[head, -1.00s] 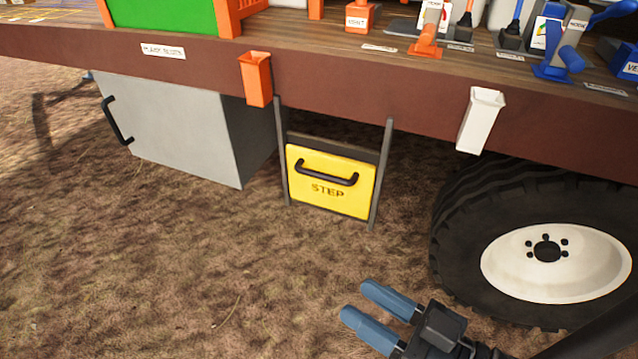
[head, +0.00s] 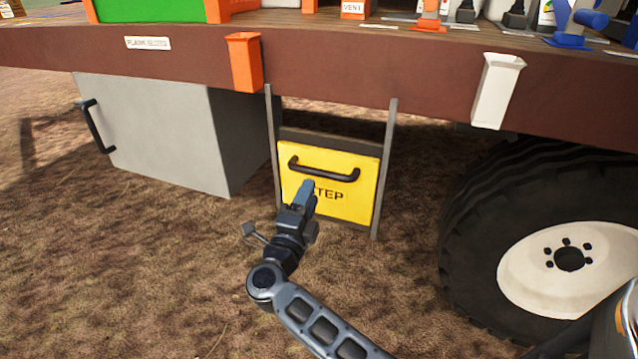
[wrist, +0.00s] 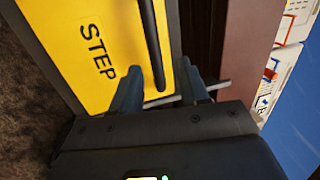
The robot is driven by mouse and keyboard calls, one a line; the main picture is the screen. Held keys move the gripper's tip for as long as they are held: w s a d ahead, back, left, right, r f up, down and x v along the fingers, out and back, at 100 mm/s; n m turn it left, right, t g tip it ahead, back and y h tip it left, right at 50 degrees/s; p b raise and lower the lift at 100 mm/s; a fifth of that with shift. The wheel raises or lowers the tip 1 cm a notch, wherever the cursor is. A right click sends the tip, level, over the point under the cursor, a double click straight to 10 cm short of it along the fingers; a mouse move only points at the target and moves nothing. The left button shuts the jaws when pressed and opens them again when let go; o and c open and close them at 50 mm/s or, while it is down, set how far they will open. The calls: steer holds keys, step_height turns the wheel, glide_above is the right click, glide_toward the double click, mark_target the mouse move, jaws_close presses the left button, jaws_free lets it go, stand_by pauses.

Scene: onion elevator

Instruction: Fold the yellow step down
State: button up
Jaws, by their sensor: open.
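The yellow step (head: 352,205) is a panel marked STEP, folded upright between two grey side posts under the platform edge. A black bar handle (head: 325,172) runs across its upper part. My gripper (head: 306,192) is in front of the panel, just below the handle in the head view, and covers the start of the lettering. In the wrist view the panel (wrist: 85,45) is turned sideways. The handle (wrist: 152,45) there ends between the two blue fingers of my open gripper (wrist: 160,90). Whether the fingers touch the handle cannot be told.
A grey box with a black handle (head: 160,130) hangs at the left. A large black tyre with a white hub (head: 560,262) stands at the right. An orange holder (head: 246,62) and a white holder (head: 496,92) are fixed to the brown platform edge (head: 380,75). The ground at left is clear.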

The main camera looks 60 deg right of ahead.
mark_target(319, 176)
steer(key=shift+m+g, duration=0.4)
steer(key=shift+m, duration=0.1)
steer(key=x, duration=0.6)
steer(key=b+x, duration=0.1)
steer(key=x, duration=0.1)
steer(key=shift+w+d+f, duration=0.3)
steer(key=shift+w+d, duration=0.1)
jaws_close()
